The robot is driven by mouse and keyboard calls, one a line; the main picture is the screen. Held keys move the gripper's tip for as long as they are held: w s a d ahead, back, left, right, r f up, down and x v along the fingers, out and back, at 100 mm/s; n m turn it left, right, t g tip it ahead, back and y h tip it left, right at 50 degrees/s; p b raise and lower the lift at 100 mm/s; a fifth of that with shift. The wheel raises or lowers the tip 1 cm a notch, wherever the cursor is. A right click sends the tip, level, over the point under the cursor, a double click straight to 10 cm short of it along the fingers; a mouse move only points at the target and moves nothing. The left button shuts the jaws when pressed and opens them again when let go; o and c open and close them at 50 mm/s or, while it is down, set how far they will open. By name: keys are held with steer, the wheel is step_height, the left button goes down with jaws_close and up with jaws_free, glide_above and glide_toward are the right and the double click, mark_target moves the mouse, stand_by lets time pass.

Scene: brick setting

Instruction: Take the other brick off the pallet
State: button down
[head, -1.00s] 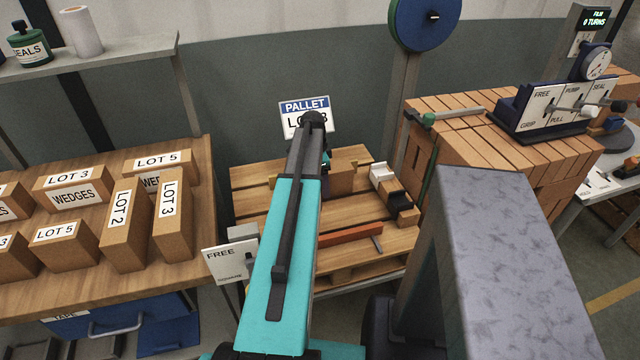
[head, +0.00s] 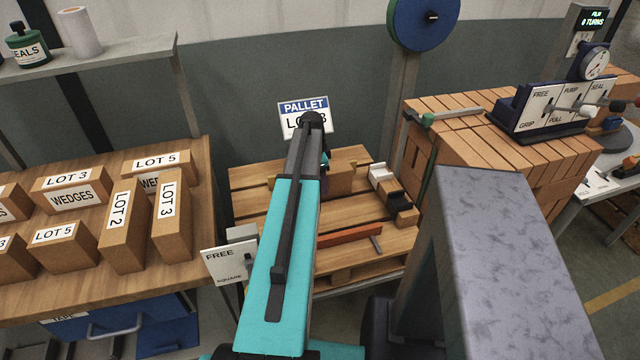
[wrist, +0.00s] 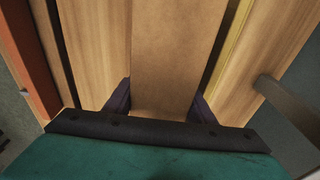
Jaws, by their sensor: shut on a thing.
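The pallet (head: 250,180) of light wooden slats stands in the middle of the head view, below a sign reading PALLET, its lot line partly covered by my arm. A plain brown brick (head: 341,180) is on the pallet, partly hidden behind my arm. In the wrist view the brick (wrist: 172,60) lies between the two dark fingers of my gripper (wrist: 160,106), one finger at each side. My gripper is shut on it. Whether the brick touches the slats cannot be told.
A red bar (head: 348,236) lies on the pallet's front part. A black and white clamp-like fitting (head: 392,190) stands at its right. A table with several lot-labelled bricks (head: 124,222) is at left. A tall brick stack (head: 470,160) stands at right. A FREE sign (head: 228,262) is at the front left.

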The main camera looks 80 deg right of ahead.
steer(key=shift+r, duration=0.2)
steer(key=shift+r+b, duration=0.85)
steer(key=shift+r, duration=4)
